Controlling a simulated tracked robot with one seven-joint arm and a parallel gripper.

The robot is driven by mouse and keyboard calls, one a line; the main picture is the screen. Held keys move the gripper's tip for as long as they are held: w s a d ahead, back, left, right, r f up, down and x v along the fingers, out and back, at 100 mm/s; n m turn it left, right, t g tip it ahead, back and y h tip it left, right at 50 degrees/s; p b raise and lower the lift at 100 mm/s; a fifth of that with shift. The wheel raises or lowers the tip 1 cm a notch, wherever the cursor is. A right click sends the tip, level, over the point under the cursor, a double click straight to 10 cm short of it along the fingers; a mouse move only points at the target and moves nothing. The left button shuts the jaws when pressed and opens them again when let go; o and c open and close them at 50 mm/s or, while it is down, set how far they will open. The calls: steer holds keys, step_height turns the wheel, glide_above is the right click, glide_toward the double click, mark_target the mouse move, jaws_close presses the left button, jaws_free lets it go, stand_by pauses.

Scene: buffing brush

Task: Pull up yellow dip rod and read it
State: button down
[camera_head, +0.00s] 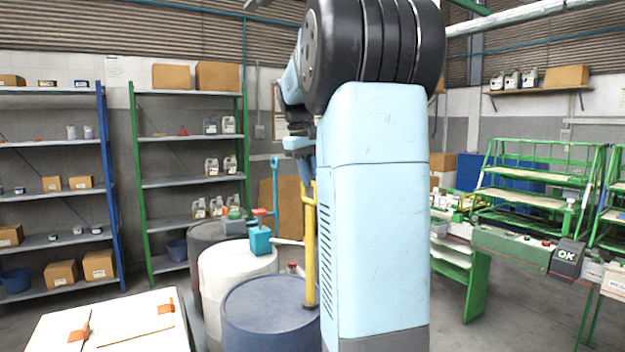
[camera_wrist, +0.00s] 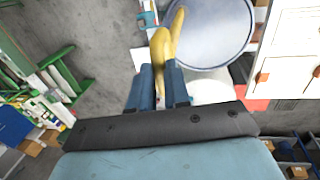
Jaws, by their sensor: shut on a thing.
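The yellow dip rod (camera_head: 310,248) stands upright at the right side of the dark blue drum (camera_head: 268,305). Its lower end meets the drum lid in the picture; I cannot tell whether part of it is inside the drum. My gripper (camera_head: 307,170) is at the rod's upper part, partly hidden behind my arm. In the wrist view the rod (camera_wrist: 161,50) runs between the two blue fingers of my gripper (camera_wrist: 157,72), which are shut on it. The drum's round lid (camera_wrist: 208,32) lies beyond the rod. No markings on the rod are readable.
A white drum (camera_head: 228,280) with a teal hand pump (camera_head: 260,240) stands just behind the blue drum. A white cabinet (camera_head: 110,325) with orange latches is at front left. Shelves (camera_head: 190,182) line the back. Green racks and a bench (camera_head: 510,245) are at right.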

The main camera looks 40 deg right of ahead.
steer(key=shift+w, duration=0.1)
steer(key=c, duration=1.3)
jaws_free()
steer(key=shift+w, duration=0.15)
steer(key=shift+o, duration=1)
step_height(320, 180, up, 13)
steer(key=a, duration=0.2)
steer(key=shift+a+r, duration=0.15)
steer(key=shift+a, duration=0.2)
